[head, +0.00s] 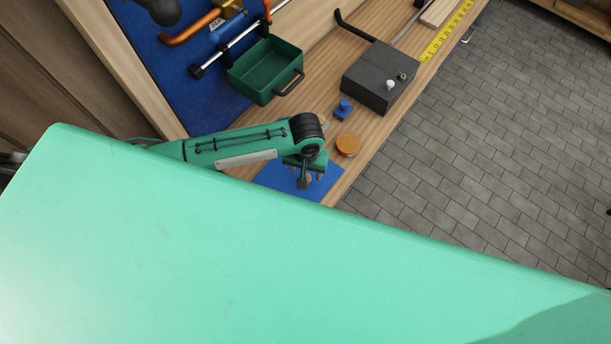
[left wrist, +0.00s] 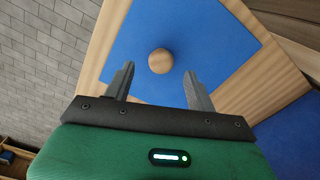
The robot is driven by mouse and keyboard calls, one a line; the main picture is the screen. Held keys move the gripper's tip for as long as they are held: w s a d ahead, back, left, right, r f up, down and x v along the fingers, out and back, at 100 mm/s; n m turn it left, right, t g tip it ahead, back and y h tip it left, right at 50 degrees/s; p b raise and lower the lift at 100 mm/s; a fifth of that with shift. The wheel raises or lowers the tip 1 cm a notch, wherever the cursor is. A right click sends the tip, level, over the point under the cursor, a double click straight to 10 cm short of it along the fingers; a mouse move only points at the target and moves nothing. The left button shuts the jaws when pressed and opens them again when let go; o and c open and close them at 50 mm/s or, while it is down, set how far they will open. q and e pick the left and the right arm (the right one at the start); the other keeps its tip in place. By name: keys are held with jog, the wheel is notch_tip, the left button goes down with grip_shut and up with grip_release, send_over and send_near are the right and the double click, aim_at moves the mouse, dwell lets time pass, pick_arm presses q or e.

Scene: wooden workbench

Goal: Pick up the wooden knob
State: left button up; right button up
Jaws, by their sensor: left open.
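The wooden knob (left wrist: 160,61) is a small, round, light-brown piece on a blue mat (left wrist: 150,25) in the left wrist view. My left gripper (left wrist: 159,70) is open, with one finger to each side of the knob in that picture and its tips pointing toward the mat. The knob shows between the tips; I cannot tell how much height is between them. In the head view my left gripper (head: 304,180) is over the blue mat (head: 278,177) near the bench edge, and I cannot make out the knob clearly there. My right gripper is not in view.
On the wooden bench (head: 322,75), an orange round object (head: 348,145) and a small blue piece (head: 343,109) are close to my left gripper. Farther back are a dark grey box (head: 377,78), a green bin (head: 262,72) and a yellow tape measure (head: 446,32).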

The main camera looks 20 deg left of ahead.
pick_arm(q)
jog(key=shift+f, duration=0.3)
notch_tip(320, 180, down, 3)
jog(key=shift+a+f+p, duration=0.1)
jog(key=shift+p, duration=0.8)
jog(key=shift+f, duration=0.6)
jog(key=c, duration=0.8)
jog(key=shift+c, duration=1)
